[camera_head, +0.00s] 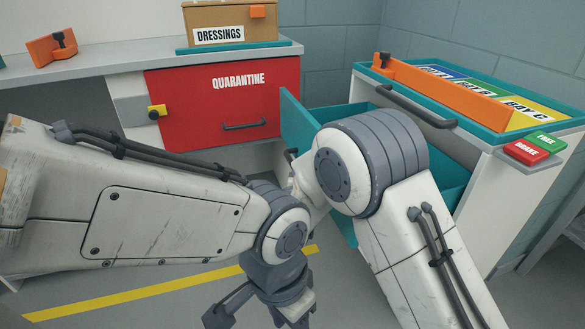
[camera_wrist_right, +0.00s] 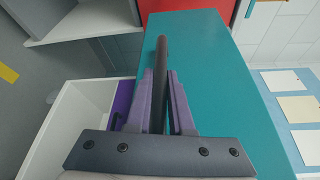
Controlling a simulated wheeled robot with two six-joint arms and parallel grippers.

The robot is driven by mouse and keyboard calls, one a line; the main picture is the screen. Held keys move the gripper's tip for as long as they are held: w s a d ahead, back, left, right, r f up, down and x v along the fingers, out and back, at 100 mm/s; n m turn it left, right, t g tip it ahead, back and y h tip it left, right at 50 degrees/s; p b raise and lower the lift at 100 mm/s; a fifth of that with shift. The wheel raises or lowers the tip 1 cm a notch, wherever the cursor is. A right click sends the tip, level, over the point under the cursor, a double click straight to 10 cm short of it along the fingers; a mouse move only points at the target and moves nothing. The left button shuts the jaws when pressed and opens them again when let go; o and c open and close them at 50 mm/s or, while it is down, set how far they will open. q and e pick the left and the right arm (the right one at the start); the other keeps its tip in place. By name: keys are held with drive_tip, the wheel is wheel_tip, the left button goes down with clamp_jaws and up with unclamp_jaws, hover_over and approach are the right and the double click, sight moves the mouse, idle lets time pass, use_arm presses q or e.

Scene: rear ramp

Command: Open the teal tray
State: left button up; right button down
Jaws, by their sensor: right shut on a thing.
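The teal tray (camera_head: 299,122) is a drawer in the white cabinet on the right. It stands pulled out, with part of its inside showing behind its front. In the right wrist view its teal front (camera_wrist_right: 205,45) fills the middle, with a dark bar handle (camera_wrist_right: 162,52) on it. My right gripper (camera_wrist_right: 161,88) has its purple fingers on either side of this bar and is shut on it. In the head view my right arm hides that grip and much of the tray. My left gripper (camera_head: 258,316) hangs low over the floor, its dark fingers spread and empty.
A red QUARANTINE drawer front (camera_head: 232,105) stands behind, under a grey counter with a DRESSINGS box (camera_head: 232,22). A yellow line (camera_head: 140,293) crosses the open floor.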

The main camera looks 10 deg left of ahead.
use_arm(q)
drive_tip(key=shift+a+f, duration=0.1)
drive_tip(key=shift+a, duration=0.3)
use_arm(e)
drive_tip(key=shift+s+a+f, duration=0.1)
drive_tip(key=shift+s+a, duration=0.15)
drive_tip(key=shift+a, duration=0.2)
drive_tip(key=c, duration=0.8)
unclamp_jaws()
